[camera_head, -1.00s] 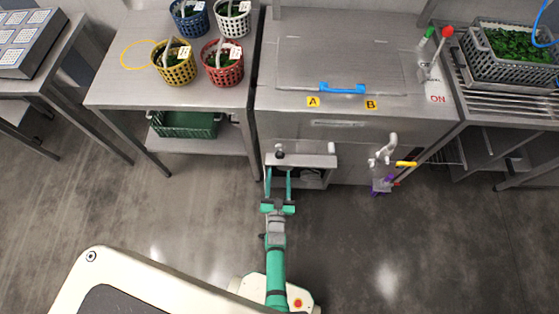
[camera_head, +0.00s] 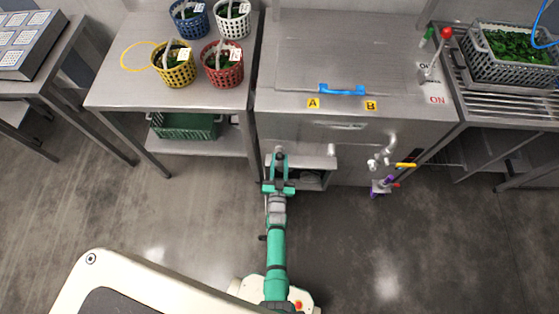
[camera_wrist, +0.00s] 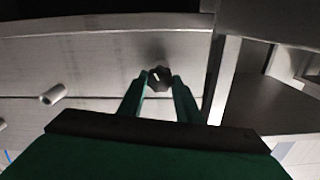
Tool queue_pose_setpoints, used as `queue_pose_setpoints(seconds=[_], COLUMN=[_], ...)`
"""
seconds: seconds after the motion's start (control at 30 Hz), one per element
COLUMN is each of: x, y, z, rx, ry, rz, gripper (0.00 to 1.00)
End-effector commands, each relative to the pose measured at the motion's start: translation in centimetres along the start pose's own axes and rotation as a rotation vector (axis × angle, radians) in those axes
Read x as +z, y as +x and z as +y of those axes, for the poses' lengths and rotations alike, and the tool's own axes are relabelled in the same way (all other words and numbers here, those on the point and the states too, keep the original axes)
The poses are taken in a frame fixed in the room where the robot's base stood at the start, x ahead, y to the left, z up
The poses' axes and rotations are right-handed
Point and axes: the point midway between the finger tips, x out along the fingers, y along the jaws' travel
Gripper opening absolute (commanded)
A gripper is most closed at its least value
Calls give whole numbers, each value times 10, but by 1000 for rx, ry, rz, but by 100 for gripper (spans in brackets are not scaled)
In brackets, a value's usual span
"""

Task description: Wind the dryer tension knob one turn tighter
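The dryer tension knob is a small dark knob with a pale mark, on the metal front of the machine. It shows in the wrist view (camera_wrist: 159,79) between my fingertips, and in the head view (camera_head: 280,151) at the tip of my gripper (camera_head: 280,160). My gripper's two green fingers (camera_wrist: 160,84) are drawn in close on either side of the knob and appear to press on it. The fingers partly hide the knob's sides.
A blue handle (camera_head: 342,89) is on the lid above. The floor around my arm is clear.

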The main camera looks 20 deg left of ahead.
Motion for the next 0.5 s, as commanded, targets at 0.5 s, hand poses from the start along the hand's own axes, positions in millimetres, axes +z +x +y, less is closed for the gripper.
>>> queue_pose_setpoints(seconds=[0.5], x=[0], y=[0], z=[1], rx=[0], ry=[201], rz=[0], gripper=[9])
